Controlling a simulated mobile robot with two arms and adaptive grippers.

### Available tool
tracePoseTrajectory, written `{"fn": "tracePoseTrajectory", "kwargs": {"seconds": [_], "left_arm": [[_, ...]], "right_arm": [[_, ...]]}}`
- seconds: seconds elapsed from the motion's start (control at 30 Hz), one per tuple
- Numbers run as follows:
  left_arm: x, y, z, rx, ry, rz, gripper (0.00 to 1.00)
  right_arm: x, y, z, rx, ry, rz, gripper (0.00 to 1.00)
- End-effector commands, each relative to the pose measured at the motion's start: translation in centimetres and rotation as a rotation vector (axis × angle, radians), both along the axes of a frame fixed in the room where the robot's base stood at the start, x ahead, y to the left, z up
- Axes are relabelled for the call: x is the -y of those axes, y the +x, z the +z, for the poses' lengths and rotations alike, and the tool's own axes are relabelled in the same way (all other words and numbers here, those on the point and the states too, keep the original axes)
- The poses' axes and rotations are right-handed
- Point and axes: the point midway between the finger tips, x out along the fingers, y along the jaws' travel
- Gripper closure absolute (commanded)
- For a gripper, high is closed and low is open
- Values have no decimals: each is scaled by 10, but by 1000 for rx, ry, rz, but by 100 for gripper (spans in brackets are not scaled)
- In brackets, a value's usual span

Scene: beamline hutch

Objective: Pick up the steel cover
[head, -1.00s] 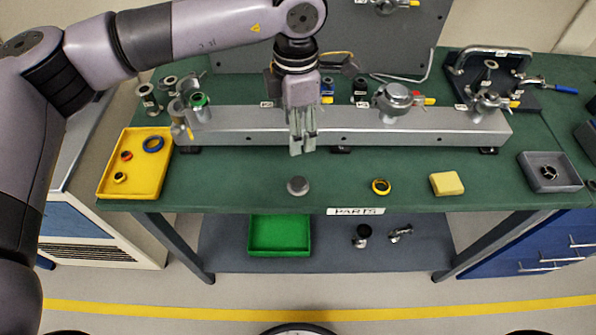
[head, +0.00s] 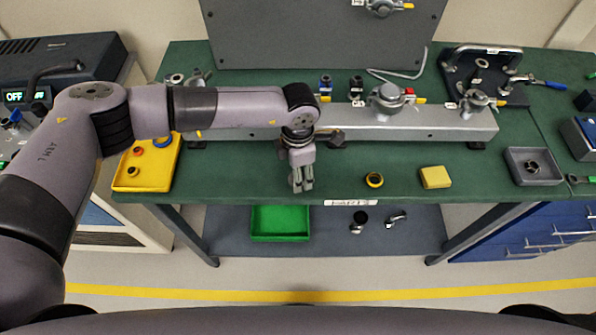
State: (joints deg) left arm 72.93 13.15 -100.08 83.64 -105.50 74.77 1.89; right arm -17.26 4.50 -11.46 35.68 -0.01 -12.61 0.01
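The steel cover, a small grey disc on the bench in the earlier head view, cannot be made out now. The fingers cover the spot where it lay. My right gripper is not in view.
A yellow tray (head: 128,185) is at left, a grey tray (head: 547,181) at right. A grey rail with fittings (head: 440,125) runs behind. A green tray (head: 280,236) sits below.

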Motion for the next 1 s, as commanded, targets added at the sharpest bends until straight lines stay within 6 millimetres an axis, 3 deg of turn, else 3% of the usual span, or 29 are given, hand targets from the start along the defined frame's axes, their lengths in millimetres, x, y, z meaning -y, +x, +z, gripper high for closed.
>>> {"fn": "tracePoseTrajectory", "kwargs": {"seconds": [0.3, 1.0], "left_arm": [[0, 0, -8, 1, -1, -1, 47], [0, 0, -8, 0, 0, 0, 94]], "right_arm": [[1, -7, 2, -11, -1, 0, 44], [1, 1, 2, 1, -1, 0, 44]]}}
